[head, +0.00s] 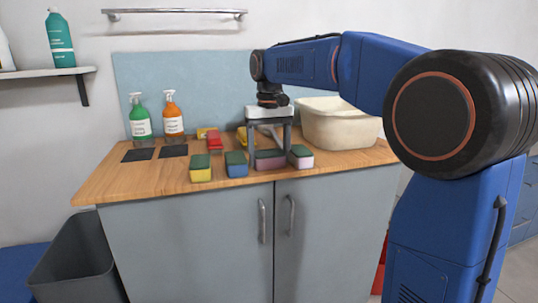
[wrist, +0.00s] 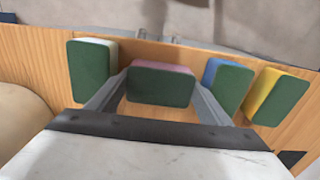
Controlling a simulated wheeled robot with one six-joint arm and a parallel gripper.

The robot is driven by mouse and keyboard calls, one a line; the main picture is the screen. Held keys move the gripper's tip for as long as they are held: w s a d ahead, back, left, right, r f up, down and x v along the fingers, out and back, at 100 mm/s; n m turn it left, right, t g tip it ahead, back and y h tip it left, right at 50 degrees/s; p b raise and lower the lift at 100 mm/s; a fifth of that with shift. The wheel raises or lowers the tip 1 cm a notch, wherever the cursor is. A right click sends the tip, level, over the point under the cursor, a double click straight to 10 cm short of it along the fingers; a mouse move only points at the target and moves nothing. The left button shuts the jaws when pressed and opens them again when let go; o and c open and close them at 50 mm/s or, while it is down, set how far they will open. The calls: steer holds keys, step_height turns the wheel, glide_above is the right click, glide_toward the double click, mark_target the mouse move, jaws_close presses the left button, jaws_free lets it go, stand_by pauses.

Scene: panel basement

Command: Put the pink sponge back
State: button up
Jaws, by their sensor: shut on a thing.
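The pink sponge (head: 270,160), with a dark green scouring side, is at the front of the wooden counter, between a blue sponge (head: 236,169) and a pale-sided sponge (head: 303,161). My gripper (head: 270,141) reaches down over it. In the wrist view the pink sponge (wrist: 160,86) sits between the two fingers of my gripper (wrist: 157,98), which is shut on it. Whether it touches the wood or is slightly raised I cannot tell.
A yellow sponge (head: 201,174) ends the row on the left. Soap bottles (head: 140,120) and two dark pads (head: 173,151) are at the back left. Red and yellow items (head: 213,140) lie behind the row. A cream basin (head: 340,124) stands right. A bin (head: 78,265) is on the floor.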

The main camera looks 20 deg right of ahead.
mark_target(269, 152)
steer(key=o, duration=1.1)
step_height(269, 152, up, 12)
steer(key=s+d+f+t, duration=0.2)
steer(key=s+d+f, duration=0.1)
steer(key=s+f, duration=1.2)
steer(key=s+d+f+t, duration=0.2)
steer(key=s+d+f, duration=0.2)
steer(key=s+f, duration=1.1)
steer(key=s, duration=0.3)
steer(key=shift+t, duration=0.4)
steer(key=shift+s, duration=0.1)
